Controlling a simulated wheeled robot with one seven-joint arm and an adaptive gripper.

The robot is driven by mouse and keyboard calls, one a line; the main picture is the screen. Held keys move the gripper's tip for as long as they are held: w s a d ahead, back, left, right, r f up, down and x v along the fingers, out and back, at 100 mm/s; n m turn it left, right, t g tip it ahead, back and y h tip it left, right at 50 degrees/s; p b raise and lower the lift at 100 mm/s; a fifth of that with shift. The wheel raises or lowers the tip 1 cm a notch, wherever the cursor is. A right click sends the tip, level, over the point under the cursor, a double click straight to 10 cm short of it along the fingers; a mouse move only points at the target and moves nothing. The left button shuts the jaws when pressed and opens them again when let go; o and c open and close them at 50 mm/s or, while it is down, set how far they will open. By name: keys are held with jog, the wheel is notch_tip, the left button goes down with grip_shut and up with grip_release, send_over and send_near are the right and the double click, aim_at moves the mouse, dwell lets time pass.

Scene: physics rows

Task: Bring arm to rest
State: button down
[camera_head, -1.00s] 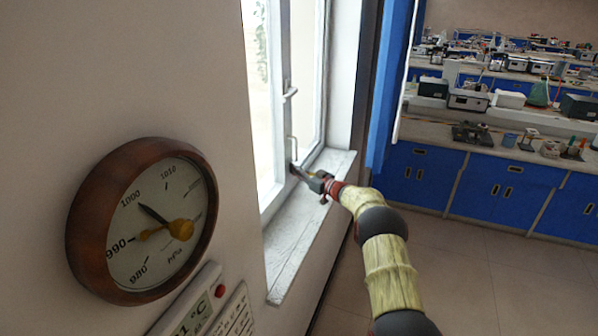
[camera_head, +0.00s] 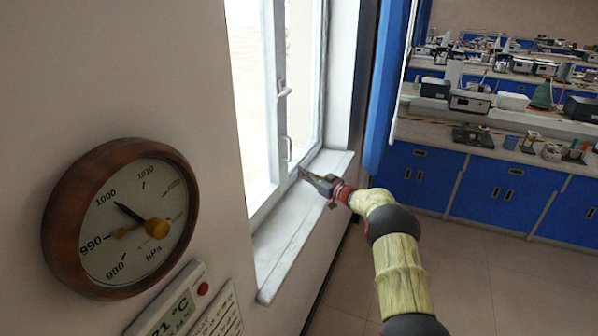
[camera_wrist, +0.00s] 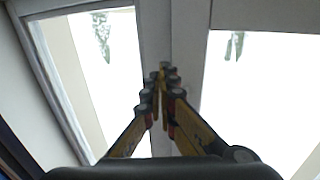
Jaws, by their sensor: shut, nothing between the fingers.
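My arm reaches up from the lower right of the head view toward the window. My gripper (camera_head: 308,176) is over the white window sill (camera_head: 291,232), near the lower part of the window frame. In the wrist view my gripper (camera_wrist: 163,72) has its fingers together at the tips, with nothing between them. Behind the fingers in the wrist view is the white middle post of the window (camera_wrist: 187,40). I cannot tell whether the fingertips touch the frame.
A round wooden barometer (camera_head: 60,225) hangs on the wall at left, above a digital thermometer (camera_head: 170,305). The window has a handle (camera_head: 285,92). A blue panel (camera_head: 388,90) stands right of the window. Blue lab cabinets (camera_head: 500,190) and benches stand behind. Floor between is clear.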

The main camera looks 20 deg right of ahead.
jog(key=s+d, duration=0.5)
jog(key=d, duration=0.1)
jog(key=s+d+f+m+g+h, duration=0.35)
jog(key=d+f+h, duration=0.55)
jog(key=d+f, duration=0.4)
jog(key=s+a+m+g+h, duration=0.1)
jog(key=s+m+g+h, duration=0.25)
jog(key=s, duration=0.85)
jog(key=s+a+r+g+y+b, duration=0.1)
jog(key=s+a+r, duration=0.6)
jog(key=s+a, duration=0.4)
jog(key=s+a+r+n+g+y+b, duration=0.1)
jog(key=s+a+r, duration=0.6)
jog(key=s, duration=1.3)
jog(key=s+a+r+g+y+b, duration=0.1)
jog(key=s+a+r, duration=0.6)
jog(key=s+a, duration=0.8)
jog(key=shift+s+a+r+n+y, duration=0.2)
jog(key=shift+s+r+n+y, duration=0.15)
jog(key=shift+s+y, duration=0.25)
